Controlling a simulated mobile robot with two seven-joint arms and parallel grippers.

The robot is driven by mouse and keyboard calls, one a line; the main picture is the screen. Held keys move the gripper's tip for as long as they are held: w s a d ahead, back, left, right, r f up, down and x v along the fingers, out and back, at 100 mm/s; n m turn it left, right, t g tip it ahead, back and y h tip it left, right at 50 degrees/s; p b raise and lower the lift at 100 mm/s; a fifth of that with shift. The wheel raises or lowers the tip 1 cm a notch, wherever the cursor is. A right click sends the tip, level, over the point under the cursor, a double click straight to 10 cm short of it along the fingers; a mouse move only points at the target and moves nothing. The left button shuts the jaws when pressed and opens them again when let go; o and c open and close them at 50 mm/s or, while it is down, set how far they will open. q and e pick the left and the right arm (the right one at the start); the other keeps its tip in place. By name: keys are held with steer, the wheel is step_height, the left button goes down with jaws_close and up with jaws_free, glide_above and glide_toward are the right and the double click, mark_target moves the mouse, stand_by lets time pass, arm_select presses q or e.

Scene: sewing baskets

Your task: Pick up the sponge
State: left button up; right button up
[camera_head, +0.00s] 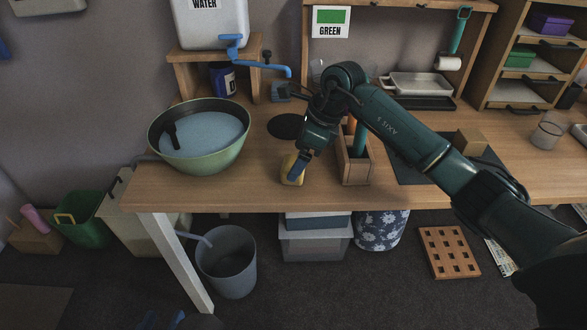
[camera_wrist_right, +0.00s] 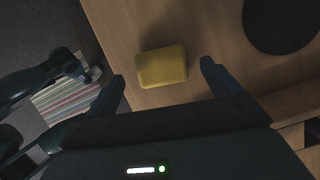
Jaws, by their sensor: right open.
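The yellow sponge (camera_head: 292,170) lies on the wooden table near its front edge, partly hidden behind my right gripper (camera_head: 299,166) in the head view. In the right wrist view the sponge (camera_wrist_right: 162,67) shows whole, lying flat. My right gripper (camera_wrist_right: 161,80) points down over it, open, with one blue finger on each side of the sponge in that view. Whether the fingers touch the sponge is not clear. My left gripper (camera_head: 164,319) shows only as blue fingertips, spread apart, at the bottom edge of the head view, low and away from the table.
A green bowl of water (camera_head: 190,160) stands left of the sponge. A wooden holder (camera_head: 355,166) with upright items stands close on the right. A dark round mat (camera_head: 287,126) lies behind. The table edge is close in front, with a grey bin (camera_head: 228,262) below.

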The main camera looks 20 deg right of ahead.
mark_target(289, 160)
steer(key=x, duration=0.3)
steer(key=shift+w+f, duration=0.1)
steer(key=shift+f, duration=0.15)
steer(key=c, duration=1.1)
